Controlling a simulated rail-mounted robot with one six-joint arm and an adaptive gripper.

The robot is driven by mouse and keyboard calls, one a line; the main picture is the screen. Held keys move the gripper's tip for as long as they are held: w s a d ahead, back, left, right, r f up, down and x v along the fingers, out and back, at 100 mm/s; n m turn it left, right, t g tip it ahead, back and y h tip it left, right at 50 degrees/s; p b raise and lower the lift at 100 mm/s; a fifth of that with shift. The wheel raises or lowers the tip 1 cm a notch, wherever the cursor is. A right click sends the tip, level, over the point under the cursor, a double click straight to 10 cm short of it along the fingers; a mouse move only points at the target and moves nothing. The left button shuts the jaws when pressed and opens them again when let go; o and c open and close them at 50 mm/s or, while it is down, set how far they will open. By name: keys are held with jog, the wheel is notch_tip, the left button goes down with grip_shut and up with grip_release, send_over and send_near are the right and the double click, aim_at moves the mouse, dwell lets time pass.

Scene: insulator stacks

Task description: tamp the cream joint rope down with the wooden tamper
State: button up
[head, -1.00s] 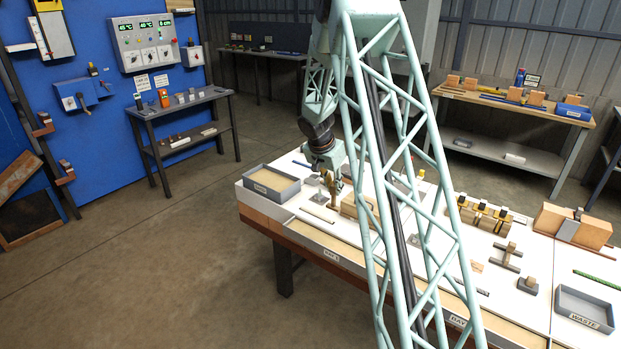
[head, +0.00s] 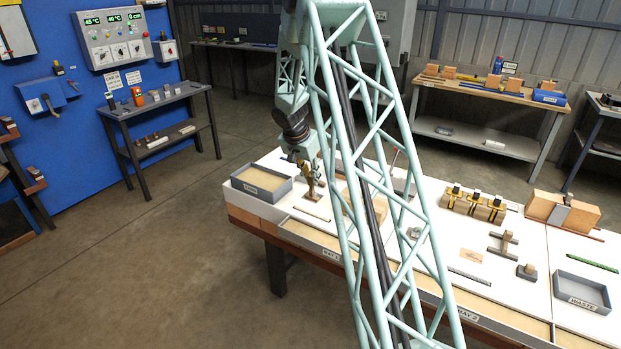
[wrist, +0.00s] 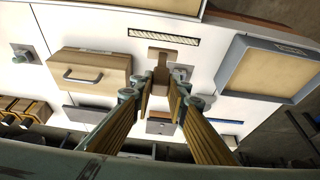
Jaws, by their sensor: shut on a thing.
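My gripper (wrist: 165,88) is shut on a brown wooden piece (wrist: 163,56), which appears to be the wooden tamper. In the head view my gripper (head: 310,172) is above the left end of the white bench, just right of the sand-coloured tray. A pale, diagonally striped strip in a dark outline (wrist: 164,37) lies on the bench just beyond the held piece. It looks like the cream joint rope, and it shows as a thin cream strip (head: 311,213) in the head view. I cannot tell whether the tamper touches anything.
The grey sand-filled tray (wrist: 236,68) is close beside my gripper. A wooden block with a metal handle (wrist: 90,70) lies on the other side.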

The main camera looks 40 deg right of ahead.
aim_at(311, 191)
jog(key=shift+f, duration=0.25)
jog(key=shift+f+b, duration=0.35)
jog(key=shift+f, duration=2.4)
jog(key=shift+f+b, duration=1.1)
jog(key=shift+b, duration=0.3)
dwell(2.1)
jog(key=shift+r, duration=0.2)
jog(key=shift+r+p, duration=0.8)
jog(key=shift+r, duration=2.6)
